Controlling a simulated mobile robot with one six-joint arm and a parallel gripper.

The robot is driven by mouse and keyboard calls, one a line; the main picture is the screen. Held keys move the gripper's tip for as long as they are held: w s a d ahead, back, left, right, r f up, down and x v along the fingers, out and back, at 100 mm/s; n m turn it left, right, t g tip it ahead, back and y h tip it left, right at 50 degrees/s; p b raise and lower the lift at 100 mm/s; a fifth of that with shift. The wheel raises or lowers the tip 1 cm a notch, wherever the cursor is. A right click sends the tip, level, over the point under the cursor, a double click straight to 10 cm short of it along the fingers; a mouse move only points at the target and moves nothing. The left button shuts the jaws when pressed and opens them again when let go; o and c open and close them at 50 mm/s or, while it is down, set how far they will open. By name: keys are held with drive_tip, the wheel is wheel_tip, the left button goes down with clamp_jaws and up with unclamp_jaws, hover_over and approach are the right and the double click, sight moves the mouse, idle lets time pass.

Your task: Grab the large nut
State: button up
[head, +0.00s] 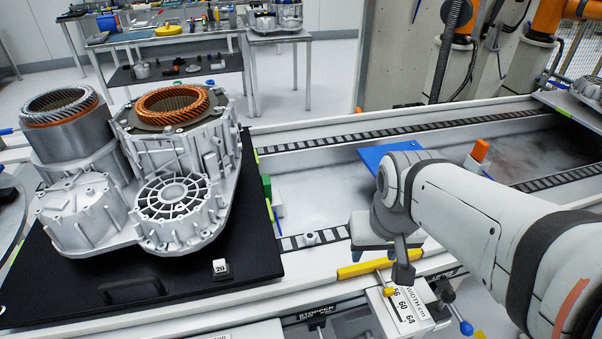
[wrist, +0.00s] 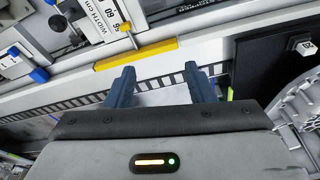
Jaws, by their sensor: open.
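My gripper (wrist: 162,84) is open, with nothing between its two dark blue fingers in the wrist view. I cannot make out a large nut for certain in either view. A small light grey piece (head: 312,237) sits on the near chain strip, left of my gripper and apart from it. It is too small to tell whether it is a nut.
The stator housing (head: 188,192) stands on a black board (head: 250,262) at the left. A small block marked 20 (head: 220,267) lies on the board's front. A yellow bar (head: 365,268) runs along the front rail. A blue plate (head: 393,153) lies behind my gripper.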

drive_tip(key=shift+o, duration=0.6)
drive_tip(key=w+a+f+m, duration=0.2)
drive_tip(key=w+a+f, duration=0.1)
drive_tip(key=w, duration=0.7)
drive_tip(key=shift+m+g+p, duration=0.3)
drive_tip(key=shift+m+g, duration=0.1)
drive_tip(key=m, duration=0.3)
hover_over(310, 236)
drive_tip(key=shift+g+h, duration=0.3)
drive_tip(key=shift+h, duration=0.1)
drive_tip(key=f, duration=0.8)
drive_tip(key=shift+s+a+f+p, duration=0.15)
drive_tip(key=shift+s+f+p, duration=0.05)
drive_tip(key=shift+p, duration=0.1)
drive_tip(key=shift+w+a+f+m, duration=0.1)
drive_tip(key=shift+f+m, duration=0.2)
drive_tip(key=shift+f, duration=0.05)
drive_tip(key=f, duration=0.7)
drive_tip(key=shift+d+f+p, duration=0.15)
drive_tip(key=shift+d+p, duration=0.05)
drive_tip(key=shift+p, duration=0.15)
drive_tip(key=c, duration=1.1)
